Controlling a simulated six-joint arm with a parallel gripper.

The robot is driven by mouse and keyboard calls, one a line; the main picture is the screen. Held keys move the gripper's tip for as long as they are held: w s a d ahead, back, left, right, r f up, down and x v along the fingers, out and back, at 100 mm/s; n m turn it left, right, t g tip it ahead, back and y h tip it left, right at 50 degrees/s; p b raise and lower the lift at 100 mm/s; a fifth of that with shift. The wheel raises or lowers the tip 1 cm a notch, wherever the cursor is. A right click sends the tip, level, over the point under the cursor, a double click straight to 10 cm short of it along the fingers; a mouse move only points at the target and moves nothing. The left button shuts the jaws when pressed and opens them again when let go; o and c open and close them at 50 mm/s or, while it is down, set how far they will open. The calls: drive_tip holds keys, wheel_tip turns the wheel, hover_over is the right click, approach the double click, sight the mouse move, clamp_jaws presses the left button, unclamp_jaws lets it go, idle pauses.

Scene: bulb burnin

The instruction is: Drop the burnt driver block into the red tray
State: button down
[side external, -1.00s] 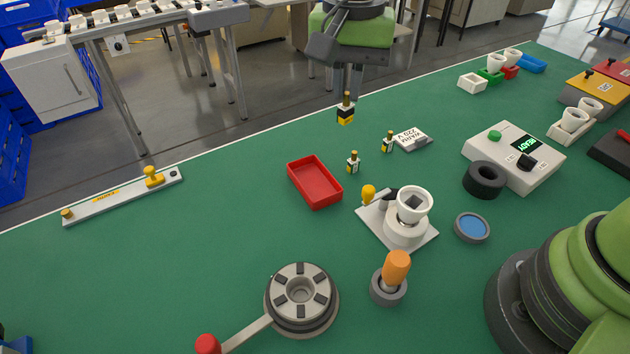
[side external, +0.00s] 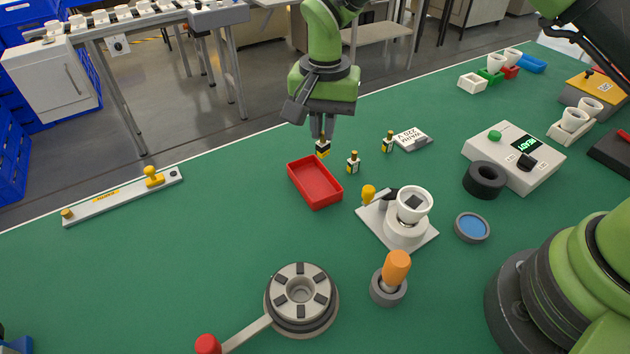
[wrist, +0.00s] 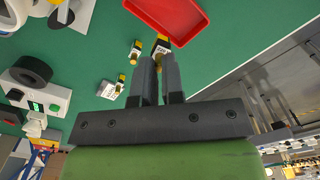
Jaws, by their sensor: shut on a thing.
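My gripper (side external: 322,137) is shut on a small block (side external: 323,149) with a black body, a yellow band and a brass top. It holds the block just beyond the far edge of the red tray (side external: 316,197), close to its rim. The wrist view shows the block (wrist: 161,47) between my fingertips (wrist: 160,62), with the red tray (wrist: 192,12) beside it. The tray's visible floor is empty. Two similar blocks with pale labels stand on the mat to the right, one nearer (side external: 353,163) and one farther (side external: 388,143).
A white label plate (side external: 412,138) lies behind the farther block. A white socket fixture (side external: 404,232) stands right of the tray. A round carousel with a red-knobbed lever (side external: 301,297) is in front.

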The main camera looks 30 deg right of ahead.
drive_tip(key=shift+f, duration=0.1)
drive_tip(key=c, duration=1.1)
unclamp_jaws()
drive_tip(key=shift+c, duration=0.2)
drive_tip(key=s+d+r+n+t, duration=0.1)
drive_tip(key=s+r, duration=0.1)
drive_tip(key=r, duration=0.6)
drive_tip(key=s+d+r, duration=0.1)
drive_tip(key=d+r, duration=0.1)
drive_tip(key=r, duration=0.6)
drive_tip(key=s+d+r+n+t+y, duration=0.1)
drive_tip(key=s+d+r+t+y, duration=0.15)
drive_tip(key=s+r, duration=0.4)
drive_tip(key=s+d+f+n+t, duration=0.1)
drive_tip(key=s+t, duration=0.1)
drive_tip(key=s, duration=0.5)
drive_tip(key=s+d+n+t, duration=0.1)
drive_tip(key=s+d, duration=0.1)
drive_tip(key=s, duration=0.6)
drive_tip(key=shift+d+f+n+t, duration=0.25)
drive_tip(key=shift+f+n+t, duration=0.1)
drive_tip(key=shift+f+n, duration=0.05)
